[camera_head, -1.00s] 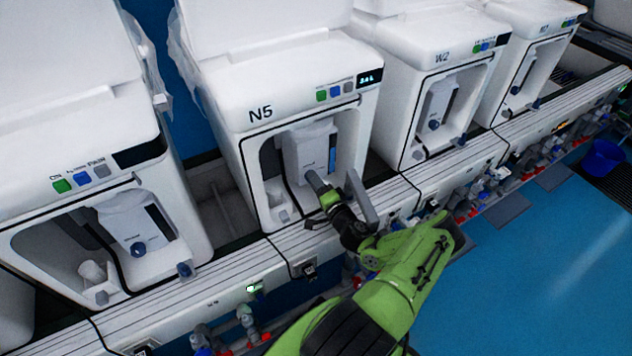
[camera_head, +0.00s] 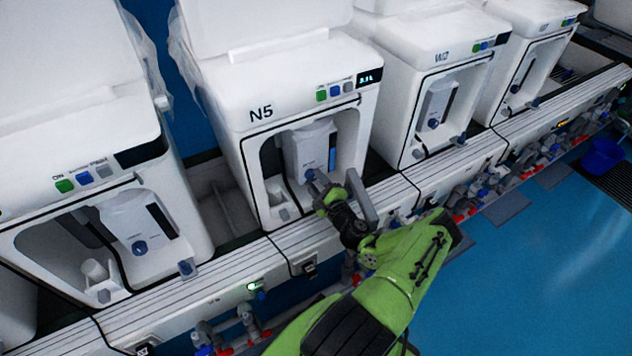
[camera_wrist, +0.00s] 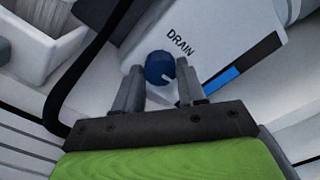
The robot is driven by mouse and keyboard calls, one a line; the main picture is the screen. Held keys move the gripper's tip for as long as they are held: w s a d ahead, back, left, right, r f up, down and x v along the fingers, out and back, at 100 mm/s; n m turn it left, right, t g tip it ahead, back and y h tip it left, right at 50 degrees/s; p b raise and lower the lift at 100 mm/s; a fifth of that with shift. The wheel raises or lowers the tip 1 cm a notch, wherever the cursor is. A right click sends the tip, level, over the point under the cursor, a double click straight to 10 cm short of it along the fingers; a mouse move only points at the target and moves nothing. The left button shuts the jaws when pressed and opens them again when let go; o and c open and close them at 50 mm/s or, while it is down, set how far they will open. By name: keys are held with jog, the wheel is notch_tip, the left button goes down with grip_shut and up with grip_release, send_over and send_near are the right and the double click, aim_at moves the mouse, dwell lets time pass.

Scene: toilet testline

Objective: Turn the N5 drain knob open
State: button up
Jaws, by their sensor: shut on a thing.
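The N5 unit (camera_head: 262,113) is the white machine in the middle of the head view, with its lit display at the upper right of its front. Its drain knob is round and blue (camera_wrist: 160,68), just below the word DRAIN in the wrist view. The knob also shows in the head view (camera_head: 310,175), partly behind the fingers. My gripper (camera_wrist: 161,82) has one grey finger on each side of the knob and is shut on it. A pale pointer mark on the knob points to its lower right.
Similar white units stand left (camera_head: 75,185) and right (camera_head: 440,75) of N5. The recess walls of N5 lie close around my gripper.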

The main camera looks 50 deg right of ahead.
jog(key=shift+m, duration=0.9)
jog(key=o, duration=1.1)
jog(key=shift+s, duration=0.15)
jog(key=p+v, duration=0.2)
jog(key=v, duration=0.5)
jog(key=shift+s, duration=0.15)
jog(key=shift+a, duration=0.1)
